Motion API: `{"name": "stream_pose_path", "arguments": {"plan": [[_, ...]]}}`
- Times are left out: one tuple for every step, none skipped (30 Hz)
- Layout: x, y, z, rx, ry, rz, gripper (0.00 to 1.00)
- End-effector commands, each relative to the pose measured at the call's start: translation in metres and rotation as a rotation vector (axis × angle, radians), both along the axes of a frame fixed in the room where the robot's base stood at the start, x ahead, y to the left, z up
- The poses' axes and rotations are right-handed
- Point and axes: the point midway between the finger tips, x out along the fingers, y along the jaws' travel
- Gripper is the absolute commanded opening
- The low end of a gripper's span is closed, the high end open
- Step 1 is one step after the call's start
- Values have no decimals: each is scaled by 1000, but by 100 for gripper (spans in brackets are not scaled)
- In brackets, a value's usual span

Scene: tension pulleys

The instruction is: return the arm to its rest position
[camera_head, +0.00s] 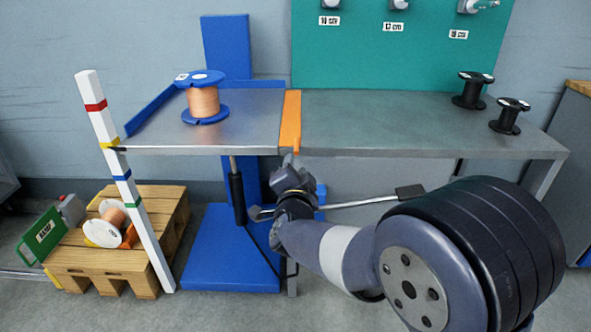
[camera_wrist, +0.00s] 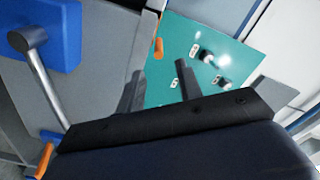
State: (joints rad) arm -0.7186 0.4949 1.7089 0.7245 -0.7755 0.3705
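My gripper (camera_head: 289,165) is in front of the blue lift, just below the orange strip (camera_head: 290,120) at the edge of the steel top. My arm reaches to it from the lower right. In the wrist view, the two fingers of my gripper (camera_wrist: 161,72) stand apart with nothing between them, so it is open and empty. Behind them the green panel (camera_wrist: 220,55) shows. A blue-flanged spool of copper wire (camera_head: 204,100) stands upright on the lift's steel top (camera_head: 250,120), away from my gripper.
A metal lever (camera_head: 365,202) with a dark pad runs beside my arm. The bench (camera_head: 400,118) carries two black spools (camera_head: 472,90). A striped pole (camera_head: 125,180) stands left of the lift. A wooden pallet (camera_head: 100,262) at left holds a white-flanged spool (camera_head: 108,222).

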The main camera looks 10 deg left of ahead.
Motion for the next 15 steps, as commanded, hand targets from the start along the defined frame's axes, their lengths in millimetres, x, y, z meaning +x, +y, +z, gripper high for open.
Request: {"name": "stream_pose_path", "arguments": {"plan": [[-6, -1, 1, 0, 1, 1, 34], [-8, -2, 1, 1, -1, 1, 34], [-11, -2, 1, 1, -1, 1, 34], [-13, -3, 1, 1, 0, 0, 34], [-14, -3, 0, 1, 1, 1, 34], [-15, -3, 0, 1, 0, 0, 34], [-15, -4, 0, 1, 0, 0, 34], [-16, -4, 0, 1, 0, 0, 34], [-16, -4, 0, 1, 0, 0, 34], [-16, -4, 0, 1, 0, 0, 34], [-16, -4, 0, 1, 0, 0, 34], [-16, -4, 0, 1, 0, -1, 34], [-16, -4, 0, 1, 0, -1, 34], [-16, -4, 0, 1, 0, -1, 34], [-16, -4, 0, 1, 0, -1, 34]]}}
